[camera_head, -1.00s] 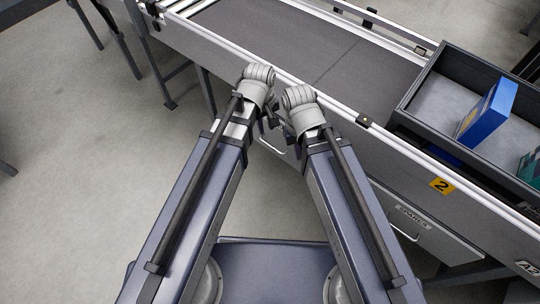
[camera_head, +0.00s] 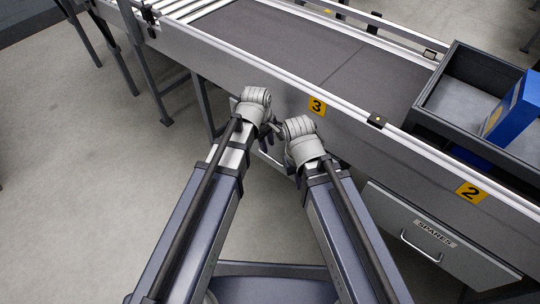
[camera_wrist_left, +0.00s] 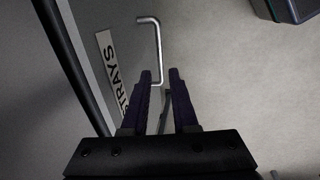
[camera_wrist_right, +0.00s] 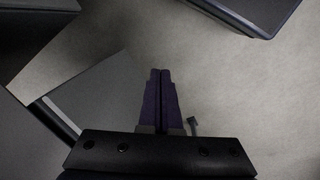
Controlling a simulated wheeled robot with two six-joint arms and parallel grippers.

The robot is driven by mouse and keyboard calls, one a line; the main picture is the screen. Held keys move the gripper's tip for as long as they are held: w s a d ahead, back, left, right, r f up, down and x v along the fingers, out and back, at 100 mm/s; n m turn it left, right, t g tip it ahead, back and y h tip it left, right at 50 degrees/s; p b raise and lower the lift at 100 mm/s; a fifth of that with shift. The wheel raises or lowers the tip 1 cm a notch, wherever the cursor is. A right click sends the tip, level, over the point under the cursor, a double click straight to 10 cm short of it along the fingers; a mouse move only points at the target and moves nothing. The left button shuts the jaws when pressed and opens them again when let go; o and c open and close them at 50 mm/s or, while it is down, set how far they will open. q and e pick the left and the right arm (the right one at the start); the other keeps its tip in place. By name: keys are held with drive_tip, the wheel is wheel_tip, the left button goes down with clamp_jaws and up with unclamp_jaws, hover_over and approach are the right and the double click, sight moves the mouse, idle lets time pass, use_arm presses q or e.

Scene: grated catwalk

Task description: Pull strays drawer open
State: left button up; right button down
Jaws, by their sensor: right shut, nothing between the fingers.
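The strays drawer shows in the left wrist view as a grey front with a white STRAYS label (camera_wrist_left: 112,75) and a bent metal bar handle (camera_wrist_left: 157,50). My left gripper (camera_wrist_left: 160,74) is open there. Its two fingers are apart, with the near end of the handle seen in line with the gap between them. I cannot tell whether they touch it. In the head view the handle (camera_head: 270,159) shows below my left gripper (camera_head: 273,132), under the conveyor, and the drawer front is mostly hidden by my arms. My right gripper (camera_wrist_right: 160,76) is shut and empty, beside a grey panel.
The conveyor (camera_head: 300,45) runs across above the drawers, with yellow number plates 3 (camera_head: 317,106) and 2 (camera_head: 471,192). A SPARES drawer (camera_head: 400,215) is at right. A dark bin (camera_head: 436,117) holding a blue box (camera_head: 517,108) sits on the conveyor. Open floor (camera_head: 80,200) lies left.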

sight(270, 158)
use_arm(q)
drive_tip(key=f+b, duration=0.4)
drive_tip(key=f, duration=0.1)
drive_tip(key=w+f+b, duration=0.1)
drive_tip(key=f+b, duration=0.1)
drive_tip(key=b, duration=0.1)
drive_tip(key=shift+d+f, duration=0.2)
drive_tip(key=shift+d, duration=0.2)
drive_tip(key=shift+c, duration=0.2)
clamp_jaws()
idle(0.9)
